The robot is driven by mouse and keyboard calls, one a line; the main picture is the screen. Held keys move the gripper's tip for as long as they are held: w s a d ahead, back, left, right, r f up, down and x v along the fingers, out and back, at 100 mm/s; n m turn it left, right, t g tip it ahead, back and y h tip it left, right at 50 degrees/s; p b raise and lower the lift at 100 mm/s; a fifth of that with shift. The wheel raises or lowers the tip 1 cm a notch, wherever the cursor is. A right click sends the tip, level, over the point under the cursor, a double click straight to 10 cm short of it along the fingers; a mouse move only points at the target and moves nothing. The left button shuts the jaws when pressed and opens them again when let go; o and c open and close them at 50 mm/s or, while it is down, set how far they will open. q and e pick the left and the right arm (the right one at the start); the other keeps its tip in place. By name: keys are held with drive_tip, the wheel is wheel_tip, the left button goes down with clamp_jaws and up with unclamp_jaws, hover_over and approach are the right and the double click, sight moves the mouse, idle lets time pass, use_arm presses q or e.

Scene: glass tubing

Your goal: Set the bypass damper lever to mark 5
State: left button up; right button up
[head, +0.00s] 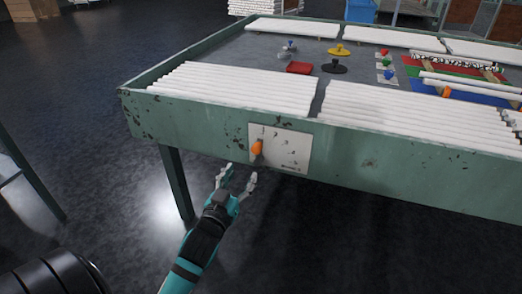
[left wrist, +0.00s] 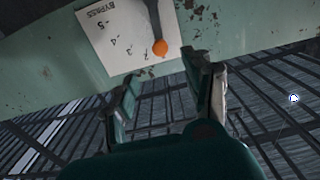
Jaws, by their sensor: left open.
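The bypass damper lever has an orange knob (head: 257,147) at the left side of a pale plate (head: 291,152) on the table's green front side. In the left wrist view the orange knob (left wrist: 160,47) hangs from a dark lever arm. The plate (left wrist: 100,50) there reads BYPASS upside down, with marks 5 and 4 legible left of the knob; the knob is away from mark 5. My left gripper (head: 238,177) is open and empty, just below the plate and apart from the knob. In the wrist view its fingers (left wrist: 163,80) are spread, with the knob beyond the gap.
The green table (head: 400,185) carries rows of white tubes (head: 235,88) along its front edge. Yellow, black and red items lie farther back. A table leg (head: 177,184) stands left of my left gripper. The floor below and left is mostly open.

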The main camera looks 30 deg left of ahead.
sight(255, 152)
use_arm(q)
drive_tip(key=b+x, duration=0.1)
drive_tip(key=x, duration=1.1)
drive_tip(key=shift+f+b, duration=0.1)
drive_tip(key=shift+b, duration=0.2)
drive_tip(key=shift+w+a, duration=0.15)
drive_tip(key=shift+w, duration=0.6)
use_arm(e)
drive_tip(key=v, duration=0.6)
drive_tip(key=shift+r, duration=0.3)
use_arm(q)
drive_tip(key=shift+c, duration=0.3)
use_arm(e)
drive_tip(key=shift+w+d, duration=0.1)
use_arm(q)
clamp_jaws()
